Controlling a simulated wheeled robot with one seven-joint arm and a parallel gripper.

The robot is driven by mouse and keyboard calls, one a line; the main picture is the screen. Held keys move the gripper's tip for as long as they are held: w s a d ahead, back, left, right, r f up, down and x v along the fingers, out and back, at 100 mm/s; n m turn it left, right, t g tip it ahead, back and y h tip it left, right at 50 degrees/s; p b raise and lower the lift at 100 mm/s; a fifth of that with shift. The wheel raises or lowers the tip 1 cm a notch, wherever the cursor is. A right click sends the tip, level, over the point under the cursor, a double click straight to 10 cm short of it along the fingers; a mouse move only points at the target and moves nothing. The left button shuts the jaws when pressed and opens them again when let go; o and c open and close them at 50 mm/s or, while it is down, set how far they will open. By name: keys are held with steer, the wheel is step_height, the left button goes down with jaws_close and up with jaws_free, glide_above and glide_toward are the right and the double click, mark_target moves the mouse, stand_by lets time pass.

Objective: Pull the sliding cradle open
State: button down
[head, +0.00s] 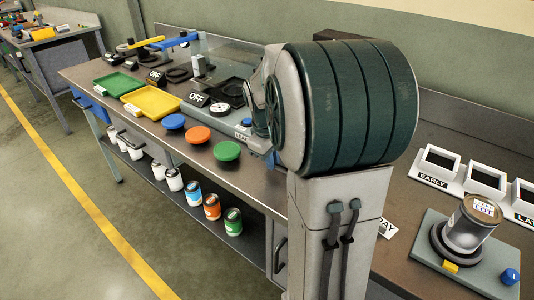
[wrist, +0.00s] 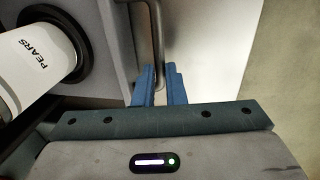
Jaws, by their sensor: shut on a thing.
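In the wrist view my gripper (wrist: 158,88) has its two blue fingers closed on the lower end of a grey bar handle (wrist: 156,40). The handle stands beside a grey body (wrist: 112,30), which appears to be the sliding cradle. A white can marked PEARS (wrist: 30,62) is in a dark round seat (wrist: 70,25) on that body, left of my fingers. In the head view my own arm hides my gripper, so I cannot tell there how far the cradle is out.
The bench (head: 85,70) carries a green tray (head: 118,83), a yellow tray (head: 150,101), and blue, orange and green discs (head: 227,151). At right a can (head: 468,225) stands in a round seat on a grey-green base (head: 440,262). Painted cans sit on the shelf below.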

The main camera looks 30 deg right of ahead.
steer(key=c, duration=1.5)
jaws_free()
steer(key=r, duration=0.4)
steer(key=a+r+p, duration=0.1)
steer(key=r, duration=0.4)
steer(key=s+a+r, duration=0.1)
steer(key=r, duration=0.3)
steer(key=shift+a+r, duration=0.2)
steer(key=shift+r, duration=0.15)
steer(key=s+a+f+m+p, duration=0.1)
steer(key=s+a+f, duration=0.1)
steer(key=s+a, duration=0.2)
steer(key=s+a+f+m+t+y+p, duration=0.1)
steer(key=s+a+f+m+p, duration=0.1)
steer(key=s, duration=0.4)
steer(key=s+a+f+m+t+p, duration=0.1)
steer(key=s+a+f+m, duration=0.1)
steer(key=s+a, duration=0.3)
steer(key=shift+s+a+f+y, duration=0.15)
steer(key=shift+a+f+y, duration=0.25)
steer(key=shift+a+f, duration=0.3)
